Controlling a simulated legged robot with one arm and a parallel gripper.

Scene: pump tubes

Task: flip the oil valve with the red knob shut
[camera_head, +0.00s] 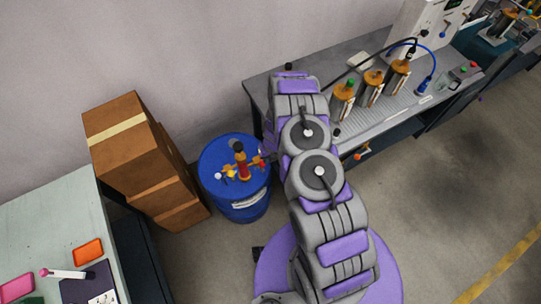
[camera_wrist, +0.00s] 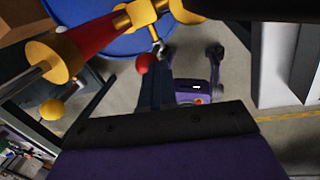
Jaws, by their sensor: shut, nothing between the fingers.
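The oil valve's red knob (camera_wrist: 145,63) shows in the wrist view, on a short metal lever below a yellow fitting (camera_wrist: 146,12). My gripper (camera_wrist: 156,72) is shut, with its dark fingers close beside the red knob. I cannot tell whether they touch it. The red pump tube (camera_wrist: 95,38) runs from that fitting to another yellow fitting with a yellow knob (camera_wrist: 52,109). In the head view, the pump (camera_head: 241,163) stands on a blue drum (camera_head: 222,187). My arm hides most of the gripper there.
Brown boxes (camera_head: 128,130) are stacked left of the drum. A grey workbench (camera_head: 350,128) with several orange-topped cylinders stands to the right. A pale table (camera_head: 50,225) is at the lower left. Open floor (camera_head: 450,190) lies at the right.

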